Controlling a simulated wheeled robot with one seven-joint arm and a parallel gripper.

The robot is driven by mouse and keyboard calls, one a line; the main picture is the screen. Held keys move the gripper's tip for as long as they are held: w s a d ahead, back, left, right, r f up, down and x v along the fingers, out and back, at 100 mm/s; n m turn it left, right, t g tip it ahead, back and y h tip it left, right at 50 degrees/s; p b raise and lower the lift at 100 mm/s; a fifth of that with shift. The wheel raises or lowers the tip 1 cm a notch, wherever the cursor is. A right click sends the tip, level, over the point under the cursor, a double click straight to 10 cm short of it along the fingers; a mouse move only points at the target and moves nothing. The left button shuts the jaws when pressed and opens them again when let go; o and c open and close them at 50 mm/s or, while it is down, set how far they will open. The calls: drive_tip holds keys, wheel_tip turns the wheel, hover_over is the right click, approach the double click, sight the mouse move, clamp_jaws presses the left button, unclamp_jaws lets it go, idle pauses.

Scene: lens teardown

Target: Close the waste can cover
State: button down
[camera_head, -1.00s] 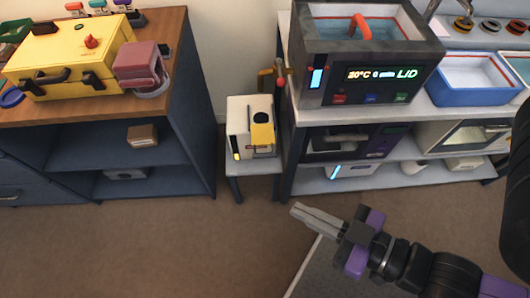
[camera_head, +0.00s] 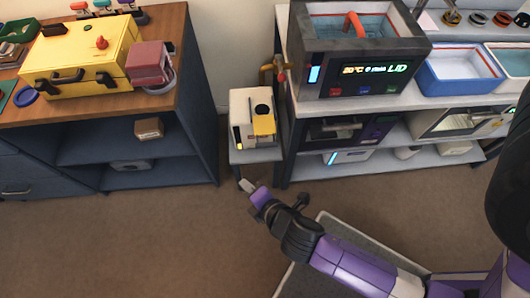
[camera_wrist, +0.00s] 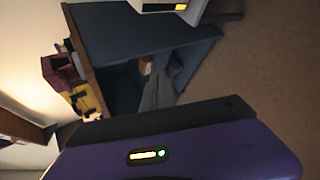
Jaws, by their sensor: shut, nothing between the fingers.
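The waste can (camera_head: 241,114) is a white box with a lit yellow strip on its front. It stands on a small grey stool between the two cabinets. A dark round opening shows on its top. The yellow cover (camera_head: 264,126) sits at the front right of that opening, leaving it exposed. My gripper (camera_head: 246,185) is shut and empty, below and in front of the can, apart from it. In the wrist view, part of the white can (camera_wrist: 205,8) shows at the top edge, and my grey fingers (camera_wrist: 158,88) point toward the dark blue cabinet; the cover is not visible there.
The blue cabinet (camera_head: 203,125) on the left bears a yellow case (camera_head: 85,55). The white shelf unit (camera_head: 455,105) on the right bears a grey bath (camera_head: 350,50). An orange-brown object (camera_head: 268,78) stands behind the can.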

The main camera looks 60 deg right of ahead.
drive_tip(key=d+f+n+g+h, duration=0.2)
drive_tip(key=d+f+n+h, duration=0.1)
drive_tip(key=n, duration=0.2)
drive_tip(key=n+g+h, duration=0.2)
drive_tip(key=n, duration=0.3)
approach(264, 130)
drive_tip(key=shift+s+a+f, duration=0.35)
drive_tip(key=shift+f, duration=0.35)
drive_tip(key=shift+s+a+f, duration=0.3)
drive_tip(key=shift+a+f, duration=0.05)
drive_tip(key=shift+f, duration=0.35)
drive_tip(key=shift+s+a+f, duration=0.35)
drive_tip(key=shift+f, duration=0.3)
drive_tip(key=w+d+p, duration=0.1)
drive_tip(key=d, duration=0.1)
drive_tip(key=w+d+p, duration=0.1)
drive_tip(key=w+d, duration=0.3)
drive_tip(key=shift+w+d+r+p, duration=0.1)
drive_tip(key=shift+d+p, duration=0.25)
drive_tip(key=shift+p, duration=0.05)
